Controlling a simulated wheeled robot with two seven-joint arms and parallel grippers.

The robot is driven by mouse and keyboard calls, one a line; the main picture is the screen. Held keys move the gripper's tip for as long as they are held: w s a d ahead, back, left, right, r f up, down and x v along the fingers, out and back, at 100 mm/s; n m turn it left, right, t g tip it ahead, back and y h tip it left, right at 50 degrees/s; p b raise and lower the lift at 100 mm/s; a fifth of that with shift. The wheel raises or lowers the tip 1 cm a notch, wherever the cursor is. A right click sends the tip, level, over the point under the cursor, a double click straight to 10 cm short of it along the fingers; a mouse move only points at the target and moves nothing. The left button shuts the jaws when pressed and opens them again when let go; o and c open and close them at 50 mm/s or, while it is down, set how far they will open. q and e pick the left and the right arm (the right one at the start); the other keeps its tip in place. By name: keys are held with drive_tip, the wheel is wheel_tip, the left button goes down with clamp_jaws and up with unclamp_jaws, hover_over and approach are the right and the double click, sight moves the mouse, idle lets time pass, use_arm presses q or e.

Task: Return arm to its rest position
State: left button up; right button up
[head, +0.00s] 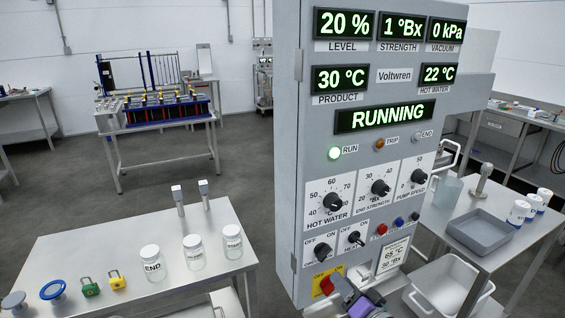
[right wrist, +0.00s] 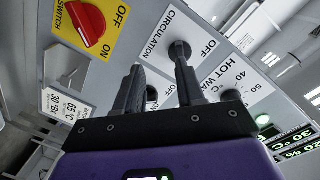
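The grey control cabinet (head: 300,120) stands in the middle of the head view. Its display (head: 380,116) reads RUNNING and the green RUN lamp (head: 334,153) is lit. My right gripper (head: 345,289), with a purple body, is low in front of the panel, near the red switch (head: 327,285) on its yellow plate. In the right wrist view, the two dark fingers (right wrist: 158,82) are apart, with nothing seen held between them. The circulation knob (right wrist: 180,50) shows close behind the right-hand finger; whether they touch I cannot tell. My left gripper is not in view.
A steel table (head: 90,250) at left holds jars (head: 153,263), padlocks (head: 90,287) and two upright metal pieces. At right, another table bears a grey tray (head: 478,232), a jug (head: 447,190) and white containers (head: 518,212). A white bin (head: 450,284) stands low. Open floor lies behind.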

drive_tip(key=s+a+f+g+h, duration=0.1)
drive_tip(key=s+a+f+g, duration=0.2)
drive_tip(key=f, duration=0.9)
drive_tip(key=s+a+f+g, duration=0.1)
drive_tip(key=s+f+g, duration=0.3)
drive_tip(key=f, duration=0.8)
drive_tip(key=s+a+f+n+g, duration=0.1)
drive_tip(key=s+a+f+g, duration=0.1)
drive_tip(key=s+f+g, duration=0.2)
drive_tip(key=s+a+f+n+g+p, duration=0.1)
drive_tip(key=s+a+f+n+g, duration=0.1)
drive_tip(key=s+f, duration=0.7)
drive_tip(key=shift+s+a+f+g, duration=0.2)
drive_tip(key=shift+s+a+g, duration=0.25)
drive_tip(key=shift+s+g, duration=0.7)
